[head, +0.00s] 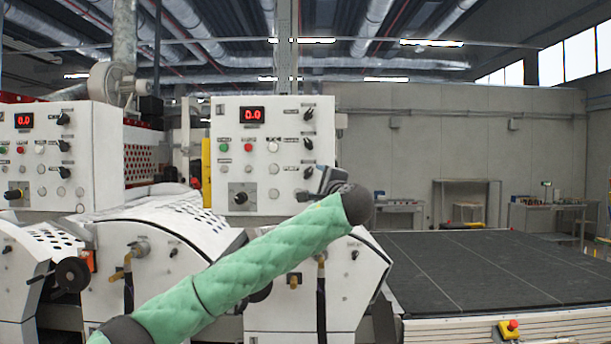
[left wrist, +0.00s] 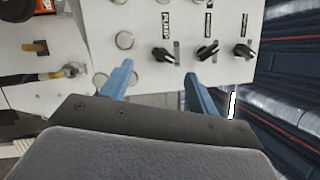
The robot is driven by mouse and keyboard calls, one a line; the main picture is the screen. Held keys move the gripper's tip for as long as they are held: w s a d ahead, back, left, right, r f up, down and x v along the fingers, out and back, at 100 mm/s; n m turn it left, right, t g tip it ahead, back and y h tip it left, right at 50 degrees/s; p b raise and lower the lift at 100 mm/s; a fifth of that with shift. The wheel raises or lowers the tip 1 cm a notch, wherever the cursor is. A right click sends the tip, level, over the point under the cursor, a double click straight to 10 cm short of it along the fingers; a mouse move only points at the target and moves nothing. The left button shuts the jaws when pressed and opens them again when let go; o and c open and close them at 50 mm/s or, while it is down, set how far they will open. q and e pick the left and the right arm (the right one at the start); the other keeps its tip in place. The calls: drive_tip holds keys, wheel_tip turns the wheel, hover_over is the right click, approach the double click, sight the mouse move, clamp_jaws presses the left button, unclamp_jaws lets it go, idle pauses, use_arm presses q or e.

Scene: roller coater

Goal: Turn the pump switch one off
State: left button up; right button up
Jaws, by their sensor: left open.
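A white control panel (head: 275,130) carries a column of three black rotary switches on its right side: the top (head: 308,115), middle (head: 307,143) and bottom one (head: 308,172). In the left wrist view, turned sideways, these show as a left (left wrist: 163,55), middle (left wrist: 207,52) and right switch (left wrist: 242,51). The label by the left one seems to read "PUMP"; the others are too small to read. My left gripper (head: 322,182) is at the panel's lower right, by the bottom switch. Its blue fingers (left wrist: 158,80) are apart and empty, the left switch just ahead between them. My right gripper is out of view.
The panel also has a red display (head: 252,115), lamps and a larger selector (head: 241,198). A second similar panel (head: 60,150) stands at the left. A dark conveyor bed (head: 480,270) with a red emergency button (head: 512,325) lies at the right.

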sight(309, 174)
use_arm(q)
drive_tip(key=w+m+p, duration=0.1)
drive_tip(key=w+a+r+m+p, duration=0.1)
drive_tip(key=w, duration=0.1)
drive_tip(key=w+m+p, duration=0.1)
drive_tip(key=w, duration=0.1)
drive_tip(key=shift+a+r+p, duration=0.3)
drive_tip(key=shift+r+p, duration=0.05)
drive_tip(key=shift+r, duration=0.05)
drive_tip(key=shift+w+a+r+p, duration=0.1)
drive_tip(key=shift+w+a+p, duration=0.05)
drive_tip(key=shift+w+p, duration=0.25)
drive_tip(key=shift+p+x, duration=0.3)
drive_tip(key=shift+x, duration=0.5)
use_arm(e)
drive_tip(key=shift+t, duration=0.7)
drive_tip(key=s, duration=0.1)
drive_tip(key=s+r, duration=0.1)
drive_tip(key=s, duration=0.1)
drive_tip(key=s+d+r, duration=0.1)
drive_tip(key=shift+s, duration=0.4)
use_arm(q)
drive_tip(key=c, duration=1)
drive_tip(key=shift+f, duration=0.3)
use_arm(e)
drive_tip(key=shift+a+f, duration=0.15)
